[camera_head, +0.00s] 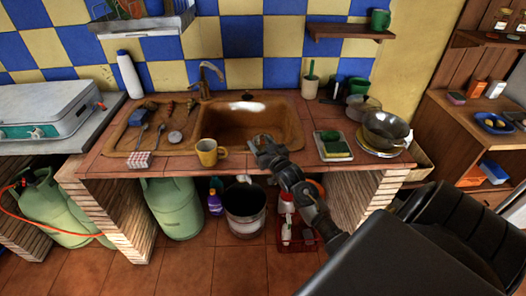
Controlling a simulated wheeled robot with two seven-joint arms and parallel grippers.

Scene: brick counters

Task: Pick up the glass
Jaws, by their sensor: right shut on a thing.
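My right gripper (260,147) reaches in from the lower right to the front edge of the sink counter (110,166). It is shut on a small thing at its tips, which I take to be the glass. The glass is mostly hidden by the fingers and too small to make out clearly. The gripper is just in front of the brown sink basin (238,127), to the right of a yellow mug (208,153). My left gripper is not in view.
Left of the gripper lie a checked cloth (139,160) and utensils on the drainboard. To the right are a sponge on a tray (334,146) and a metal bowl (386,129) on plates. A wooden shelf (349,32) hangs above. A bucket (245,207) stands below.

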